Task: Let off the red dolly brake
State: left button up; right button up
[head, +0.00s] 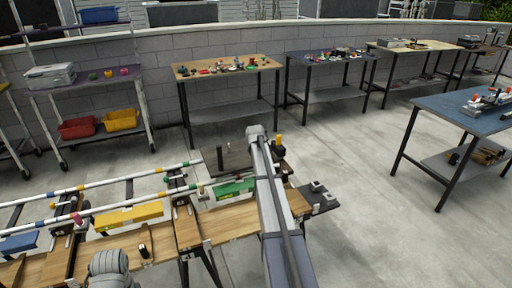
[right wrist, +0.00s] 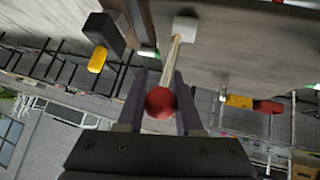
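In the right wrist view, a round red knob (right wrist: 160,102) sits at the near end of a thin pale rod (right wrist: 174,50). The rod runs up to a small white block (right wrist: 185,26). My right gripper (right wrist: 162,80) has one finger on each side of the knob, and the knob fills the gap between them. In the head view, my right arm reaches over the dark dolly platform (head: 232,160) at the end of the rails; it hides the knob and the gripper. Part of my left arm shows at the bottom left; its gripper is out of frame.
Striped rails (head: 110,207) run left over wooden boards (head: 233,219). A black box with a yellow knob (right wrist: 98,58) stands beside the rod. Work tables with small items (head: 228,68) line the wall. A blue-topped table (head: 455,108) stands right. The floor between is clear.

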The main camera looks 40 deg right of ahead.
jog(key=o, duration=0.4)
jog(key=shift+o, duration=0.2)
jog(key=p+v, duration=0.5)
jog(key=v, duration=0.2)
jog(key=shift+s+a+r+p, duration=0.15)
jog(key=shift+r+p, duration=0.1)
jog(key=shift+p, duration=0.05)
